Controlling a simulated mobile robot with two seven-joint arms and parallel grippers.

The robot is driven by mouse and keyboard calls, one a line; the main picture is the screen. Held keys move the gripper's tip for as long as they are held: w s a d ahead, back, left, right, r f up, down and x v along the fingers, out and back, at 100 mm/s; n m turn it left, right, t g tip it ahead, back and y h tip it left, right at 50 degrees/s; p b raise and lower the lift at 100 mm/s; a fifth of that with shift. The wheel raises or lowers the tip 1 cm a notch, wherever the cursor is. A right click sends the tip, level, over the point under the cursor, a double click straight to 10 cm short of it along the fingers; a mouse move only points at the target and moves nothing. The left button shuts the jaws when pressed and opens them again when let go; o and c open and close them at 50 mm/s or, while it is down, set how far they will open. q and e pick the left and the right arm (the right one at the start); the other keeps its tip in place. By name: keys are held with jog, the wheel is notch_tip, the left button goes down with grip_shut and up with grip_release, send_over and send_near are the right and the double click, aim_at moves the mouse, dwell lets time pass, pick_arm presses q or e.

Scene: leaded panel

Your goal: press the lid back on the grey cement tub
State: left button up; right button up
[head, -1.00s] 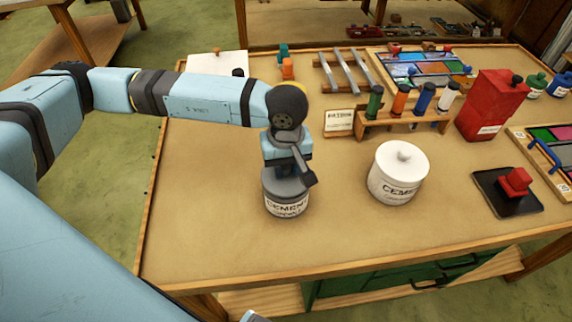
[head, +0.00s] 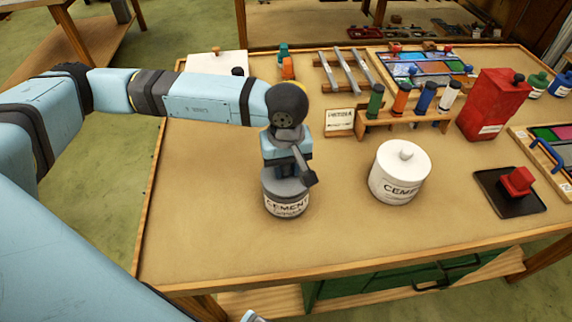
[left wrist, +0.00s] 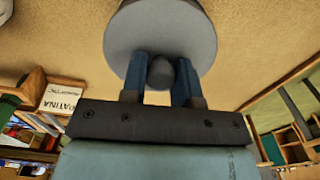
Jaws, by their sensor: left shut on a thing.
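The grey cement tub (head: 287,205) stands upright on the table, with a white label reading CEMENT. Its grey lid (head: 272,183) sits on top of the tub, partly hidden by my left gripper (head: 287,172). In the left wrist view the lid (left wrist: 160,28) is a round grey disc with a dark knob (left wrist: 161,72). My left gripper (left wrist: 161,75) has its two blue fingers on either side of the knob, shut on it. Whether the lid is fully seated on the rim cannot be told. My right gripper is not in view.
A white cement jar (head: 400,175) with its own lid stands to the right of the tub. Behind are a wooden rack (head: 405,122) of coloured tubes and a red can (head: 490,105). A black tray (head: 510,193) with a red block lies at right. The table's front left is clear.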

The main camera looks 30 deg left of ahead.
pick_arm(q)
jog(key=shift+b, duration=0.45)
dwell(0.3)
dwell(0.3)
jog(key=o, duration=1)
jog(key=shift+f+b, duration=0.7)
jog(key=shift+b, duration=0.05)
dwell(0.5)
jog(key=shift+r+b, duration=0.15)
jog(key=shift+b, duration=0.2)
dwell(0.4)
jog(key=o, duration=0.6)
jog(key=shift+r, duration=0.1)
